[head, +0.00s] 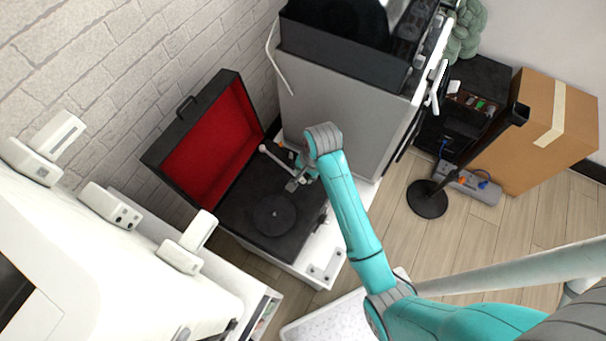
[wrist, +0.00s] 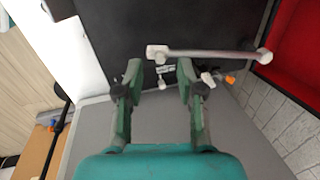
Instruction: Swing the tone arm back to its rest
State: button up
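The record player is an open black case with a red-lined lid (head: 212,135) and a dark round platter (head: 273,214). Its pale tone arm (wrist: 210,53) is a thin bar with a thicker block at the end nearest my gripper and a rounded end by the red lid (wrist: 300,45). In the head view a pale rounded end of the tone arm (head: 263,148) shows near the lid hinge; the rest is partly hidden. My gripper (wrist: 159,72) is open and empty, its fingertips just short of the block end, with no clear contact. In the head view my gripper (head: 297,181) is over the deck's back right.
A tall grey cabinet (head: 335,110) stands close to the right of the case. A small orange piece (wrist: 230,79) and pale fittings (wrist: 207,78) sit on the deck near the right fingertip. A white machine (head: 90,250) fills the left foreground. Floor at right holds a black stand (head: 427,199).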

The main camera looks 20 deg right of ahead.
jog(key=shift+x, duration=1.25)
grip_shut()
